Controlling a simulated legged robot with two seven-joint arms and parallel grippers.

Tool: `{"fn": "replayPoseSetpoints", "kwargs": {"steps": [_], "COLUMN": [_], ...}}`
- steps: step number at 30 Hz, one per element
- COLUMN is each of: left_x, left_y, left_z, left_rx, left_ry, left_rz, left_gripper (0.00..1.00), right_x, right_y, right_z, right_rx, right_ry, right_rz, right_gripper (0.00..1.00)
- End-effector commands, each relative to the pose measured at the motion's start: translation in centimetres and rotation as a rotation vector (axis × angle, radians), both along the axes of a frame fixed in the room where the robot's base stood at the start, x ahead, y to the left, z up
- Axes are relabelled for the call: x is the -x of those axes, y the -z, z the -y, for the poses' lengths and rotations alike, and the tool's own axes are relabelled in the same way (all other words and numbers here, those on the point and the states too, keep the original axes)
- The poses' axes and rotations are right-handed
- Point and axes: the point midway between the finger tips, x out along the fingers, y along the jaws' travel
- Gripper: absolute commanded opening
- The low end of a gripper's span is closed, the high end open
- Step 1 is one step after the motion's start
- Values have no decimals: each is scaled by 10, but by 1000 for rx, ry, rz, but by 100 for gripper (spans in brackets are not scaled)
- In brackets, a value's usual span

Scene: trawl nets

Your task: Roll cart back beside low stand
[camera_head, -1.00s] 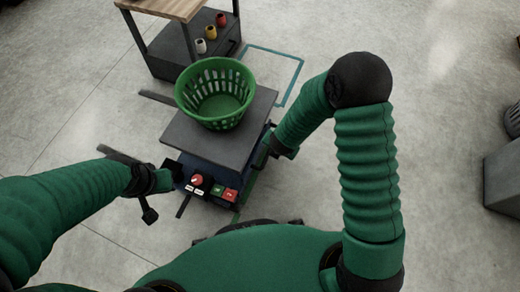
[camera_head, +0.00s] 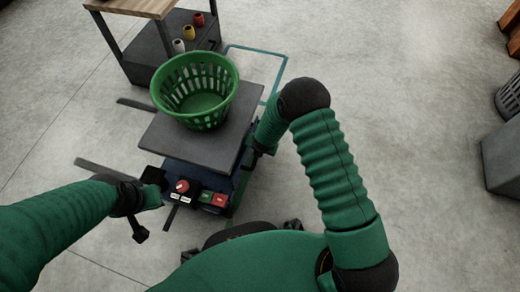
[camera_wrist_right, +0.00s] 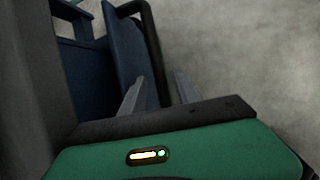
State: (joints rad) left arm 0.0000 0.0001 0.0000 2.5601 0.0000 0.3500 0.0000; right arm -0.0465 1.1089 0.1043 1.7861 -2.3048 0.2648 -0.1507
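The cart has a flat grey top (camera_head: 166,140), a blue body and a front panel with a red knob (camera_head: 183,186) and green and red buttons. A green slotted basket (camera_head: 200,108) sits upright on its top. The low stand (camera_head: 150,62), with a wooden top and a dark lower shelf, is just behind the cart. My left gripper (camera_head: 150,190) is at the panel's left side; its fingers are unclear. My right gripper (camera_wrist_right: 160,90) is at the cart's right side, partly hidden in the head view. In the right wrist view its fingers are apart, with a dark bar (camera_wrist_right: 150,60) between them.
A teal outline (camera_head: 284,66) marks the floor right of the stand. White, yellow and red spools (camera_head: 187,33) stand on the lower shelf. A grey box (camera_head: 503,155) and a ribbed bin (camera_head: 510,98) are at the right edge. Floor between is clear.

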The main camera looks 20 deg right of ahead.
Motion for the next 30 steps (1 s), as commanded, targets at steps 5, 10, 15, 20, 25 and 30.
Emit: {"fn": "replayPoseSetpoints", "kwargs": {"steps": [5, 10, 15, 20, 25, 30], "left_x": [0, 0, 0, 0, 0, 0], "left_y": [0, 0, 0, 0, 0, 0], "left_z": [0, 0, 0, 0, 0, 0], "left_rx": [0, 0, 0, 0, 0, 0], "left_ry": [0, 0, 0, 0, 0, 0], "left_rz": [0, 0, 0, 0, 0, 0], "left_gripper": [0, 0, 0, 0, 0, 0], "right_x": [-1, -1, -1, -1, 0, 0], "right_y": [1, 1, 1, 1, 1, 1], "right_z": [0, 0, 0, 0, 0, 0], "right_rx": [0, -1, -1, -1, -1, -1], "right_ry": [0, 0, 0, 0, 0, 0], "right_rz": [0, -1, -1, -1, -1, -1], "right_gripper": [38, 27, 5, 0, 0, 0]}}
